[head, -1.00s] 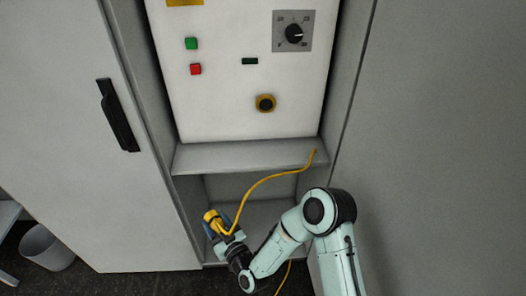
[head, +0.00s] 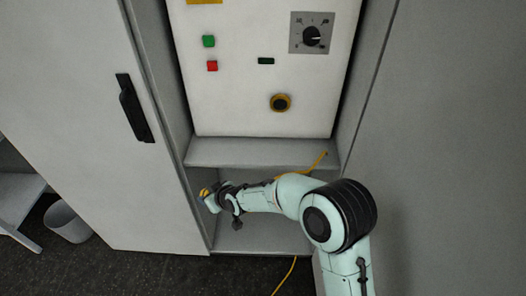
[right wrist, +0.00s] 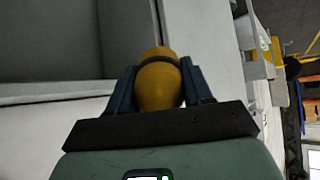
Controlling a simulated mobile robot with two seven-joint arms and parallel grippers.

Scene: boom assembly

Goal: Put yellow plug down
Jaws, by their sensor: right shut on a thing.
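The yellow plug (right wrist: 158,82) is held between the two fingers of my right gripper (right wrist: 160,88) in the right wrist view. In the head view the plug (head: 204,192) shows only as a small yellow patch at the tip of my right gripper (head: 211,199), at the left side of the open lower compartment. The yellow cable (head: 318,163) runs from the compartment's upper right and passes behind my right arm. A lower stretch of it hangs down to the floor. My left gripper is not in view.
The lower compartment (head: 258,241) of the cabinet is open below a grey ledge (head: 255,152). A white panel (head: 240,100) with buttons and a dial (head: 311,34) is above. A cabinet door (head: 80,120) stands at the left. A bin (head: 68,223) is on the floor.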

